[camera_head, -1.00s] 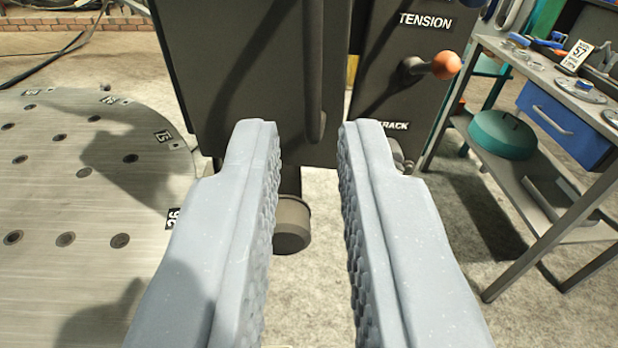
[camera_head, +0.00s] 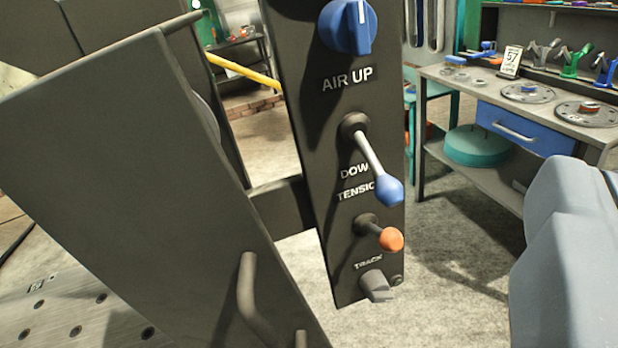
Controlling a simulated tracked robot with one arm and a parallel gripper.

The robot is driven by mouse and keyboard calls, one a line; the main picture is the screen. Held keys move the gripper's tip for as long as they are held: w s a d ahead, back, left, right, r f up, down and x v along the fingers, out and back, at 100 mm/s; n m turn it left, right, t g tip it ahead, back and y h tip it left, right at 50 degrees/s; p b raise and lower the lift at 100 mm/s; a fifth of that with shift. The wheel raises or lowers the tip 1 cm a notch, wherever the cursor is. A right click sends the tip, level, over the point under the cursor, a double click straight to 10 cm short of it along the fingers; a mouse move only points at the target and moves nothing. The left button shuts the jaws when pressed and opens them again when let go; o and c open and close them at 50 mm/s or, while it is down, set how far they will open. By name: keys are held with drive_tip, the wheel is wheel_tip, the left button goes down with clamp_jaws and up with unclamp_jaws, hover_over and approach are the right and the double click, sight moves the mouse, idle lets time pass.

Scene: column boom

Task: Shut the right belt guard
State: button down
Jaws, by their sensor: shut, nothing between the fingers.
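A dark grey flat panel with a bar handle (camera_head: 252,300), which looks like the belt guard (camera_head: 150,190), fills the left of the view. It stands swung out at an angle, with a gap between it and the dark machine parts behind. I cannot tell for certain that it is the right guard. My gripper (camera_head: 565,235) shows only in part at the right edge, pale blue-grey, shut and empty. In the picture it is well right of the panel and apart from it.
A dark control column (camera_head: 335,110) with a blue knob (camera_head: 348,25), a blue-tipped lever (camera_head: 388,190) and an orange-tipped lever (camera_head: 390,239) stands between panel and gripper. A workbench (camera_head: 455,78) is behind at right.

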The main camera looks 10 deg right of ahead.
drive_tip(key=w+a+f+m+g+y, duration=0.1)
drive_tip(key=a+f+m+g+y, duration=0.3)
drive_tip(key=a, duration=0.5)
drive_tip(key=a+f+m+g+y, duration=0.25)
drive_tip(key=a+m+g, duration=0.3)
drive_tip(key=a, duration=0.35)
drive_tip(key=w+d+f+p, duration=0.3)
drive_tip(key=w+d+f, duration=0.3)
drive_tip(key=f, duration=0.1)
drive_tip(key=shift+w+d+f+m+h+p, duration=0.25)
drive_tip(key=shift+d+m+h+p, duration=0.1)
drive_tip(key=shift+d+h, duration=0.1)
drive_tip(key=shift+t, duration=0.25)
